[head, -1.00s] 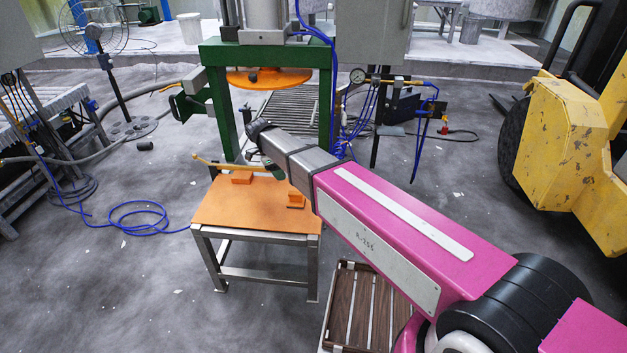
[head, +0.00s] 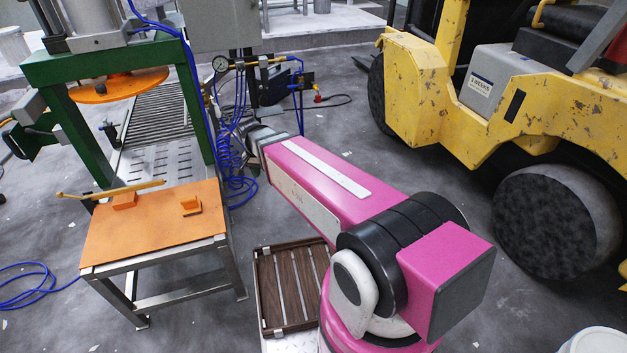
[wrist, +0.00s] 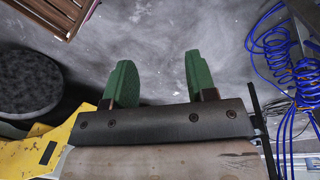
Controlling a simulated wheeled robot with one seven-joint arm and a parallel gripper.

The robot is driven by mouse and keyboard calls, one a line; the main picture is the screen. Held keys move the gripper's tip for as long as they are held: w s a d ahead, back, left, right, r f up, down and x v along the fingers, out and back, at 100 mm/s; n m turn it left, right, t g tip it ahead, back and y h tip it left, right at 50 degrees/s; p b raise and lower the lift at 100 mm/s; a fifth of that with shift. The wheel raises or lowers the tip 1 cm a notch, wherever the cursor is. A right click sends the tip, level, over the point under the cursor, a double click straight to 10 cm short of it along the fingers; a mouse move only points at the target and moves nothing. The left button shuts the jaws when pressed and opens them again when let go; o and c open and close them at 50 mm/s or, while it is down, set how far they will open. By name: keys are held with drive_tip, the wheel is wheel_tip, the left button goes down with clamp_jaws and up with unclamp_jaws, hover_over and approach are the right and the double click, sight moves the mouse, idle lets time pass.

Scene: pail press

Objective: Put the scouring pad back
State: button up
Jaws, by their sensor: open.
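My gripper (wrist: 158,78) shows in the wrist view with its two green fingers apart and nothing between them, above bare grey floor. In the head view the far end of my arm is beyond its pink link, to the right of the orange-topped table (head: 150,238); the fingers cannot be made out there. I cannot pick out a scouring pad in either view. A slatted dark wooden tray (head: 288,322) lies low beside my arm, partly hidden by it, and shows no pad on its visible part. Its corner also shows in the wrist view (wrist: 55,12).
Orange blocks (head: 190,203) and a yellow bar (head: 110,190) are on the table. A green press frame (head: 110,57) stands behind it. Blue hoses (head: 235,140) hang beside the press. A yellow vehicle (head: 440,90) stands at right. Grey floor between is open.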

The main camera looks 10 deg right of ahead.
drive_tip(key=s+d+n+y, duration=0.1)
drive_tip(key=s+d+n, duration=0.2)
drive_tip(key=d, duration=0.5)
drive_tip(key=s+d+n, duration=0.3)
drive_tip(key=s+d, duration=0.1)
drive_tip(key=d, duration=0.5)
drive_tip(key=shift+f+t+y, duration=0.3)
drive_tip(key=shift+f+y, duration=0.1)
drive_tip(key=shift+f, duration=0.05)
